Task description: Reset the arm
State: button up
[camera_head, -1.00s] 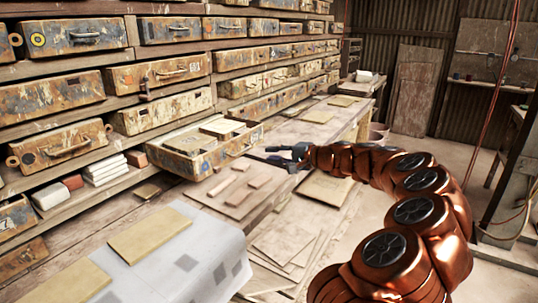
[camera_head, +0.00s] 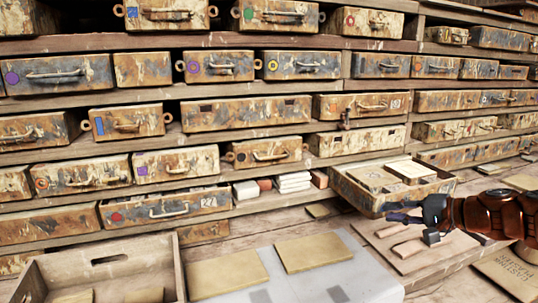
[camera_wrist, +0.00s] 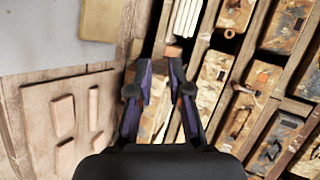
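My gripper (camera_head: 408,212) is at the right of the head view, at the end of my copper-coloured arm. It is just in front of a pulled-out, paint-worn drawer (camera_head: 372,202) that holds flat tan pieces. In the wrist view my gripper (camera_wrist: 161,66) shows two dark, purple-edged fingers with a gap between their tips. Nothing is held between them. Whether the fingers touch the drawer cannot be told.
Shelves of worn drawers (camera_head: 246,111) fill the back. Tan boards (camera_head: 308,252) lie on a grey-white cloth (camera_head: 358,262) on the bench. A wooden crate (camera_head: 105,262) stands at lower left. A wooden board with small pieces (camera_head: 412,262) lies below my gripper.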

jog(key=s+a+f+n+g+h+p, duration=0.1)
jog(key=s+a+f+n+g, duration=0.2)
jog(key=s+a, duration=0.55)
jog(key=s+a+f+n+g+h+p, duration=0.1)
jog(key=s+a+n+g, duration=0.2)
jog(key=s+a+g, duration=0.5)
jog(key=s+d+f+n+h+p, duration=0.1)
jog(key=s+f+h, duration=0.2)
jog(key=s, duration=0.7)
jog(key=s+d+f+n+g+h+p, duration=0.1)
jog(key=s+f+h, duration=0.2)
jog(key=s, duration=0.7)
jog(key=shift+s+d+f+h, duration=0.25)
jog(key=shift+d+f+h, duration=0.15)
jog(key=shift+f, duration=0.15)
